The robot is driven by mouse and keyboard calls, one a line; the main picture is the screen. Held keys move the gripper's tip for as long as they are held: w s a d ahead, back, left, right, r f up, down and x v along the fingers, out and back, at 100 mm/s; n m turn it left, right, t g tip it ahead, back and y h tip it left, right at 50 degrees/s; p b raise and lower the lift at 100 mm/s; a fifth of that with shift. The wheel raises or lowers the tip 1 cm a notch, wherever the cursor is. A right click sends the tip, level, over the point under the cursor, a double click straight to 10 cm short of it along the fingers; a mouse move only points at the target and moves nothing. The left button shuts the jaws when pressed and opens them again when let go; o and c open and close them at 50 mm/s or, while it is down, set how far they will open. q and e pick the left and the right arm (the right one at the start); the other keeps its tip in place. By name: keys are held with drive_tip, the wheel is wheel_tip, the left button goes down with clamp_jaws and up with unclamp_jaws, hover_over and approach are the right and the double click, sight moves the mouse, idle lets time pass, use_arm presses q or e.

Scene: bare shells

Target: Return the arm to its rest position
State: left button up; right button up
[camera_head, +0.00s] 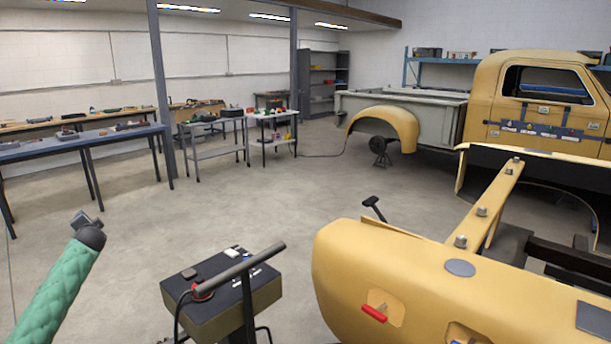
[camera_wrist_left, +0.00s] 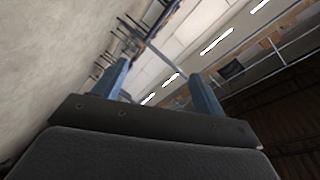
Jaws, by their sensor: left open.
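My left arm, in a green padded sleeve, comes in at the lower left of the head view. Its gripper (camera_head: 86,219) is raised over the open concrete floor and points away from me. In the left wrist view the two blue fingers of this gripper (camera_wrist_left: 160,80) stand apart with nothing between them. They touch nothing. My right arm and right gripper do not show in either view.
A dark box-topped stand (camera_head: 222,292) with a bar handle is at the bottom centre. A yellow vehicle body panel (camera_head: 400,275) fills the lower right. A yellow truck (camera_head: 535,110) stands behind. Blue-grey workbenches (camera_head: 75,145) line the left. The floor (camera_head: 250,205) between is clear.

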use_arm(q)
drive_tip(key=s+f+n+g+h, duration=0.2)
drive_tip(key=s+f+n+g, duration=0.35)
drive_tip(key=f, duration=0.25)
drive_tip(key=s+d+f+m+g+h, duration=0.1)
drive_tip(key=s+d+f, duration=0.5)
drive_tip(key=d+f, duration=0.5)
drive_tip(key=s+d+f+m+h, duration=0.1)
drive_tip(key=s+d+f+h, duration=0.1)
drive_tip(key=s+d+f, duration=0.65)
drive_tip(key=s+d+f+m+g+h, duration=0.1)
drive_tip(key=s+d+f, duration=0.3)
drive_tip(key=d+f, duration=1)
drive_tip(key=s+d+f+g+h, duration=0.1)
drive_tip(key=s+d+f+h, duration=0.1)
drive_tip(key=s+d+f, duration=0.7)
drive_tip(key=s+d+f+g+h, duration=0.1)
drive_tip(key=s+d+f, duration=0.4)
drive_tip(key=s, duration=0.7)
drive_tip(key=s+d+f+g+h, duration=0.1)
drive_tip(key=s+d, duration=0.5)
drive_tip(key=s, duration=0.3)
drive_tip(key=s+d+f+h, duration=0.1)
drive_tip(key=s+d, duration=0.5)
drive_tip(key=s, duration=0.3)
drive_tip(key=shift+d+g, duration=0.2)
drive_tip(key=shift+g, duration=0.15)
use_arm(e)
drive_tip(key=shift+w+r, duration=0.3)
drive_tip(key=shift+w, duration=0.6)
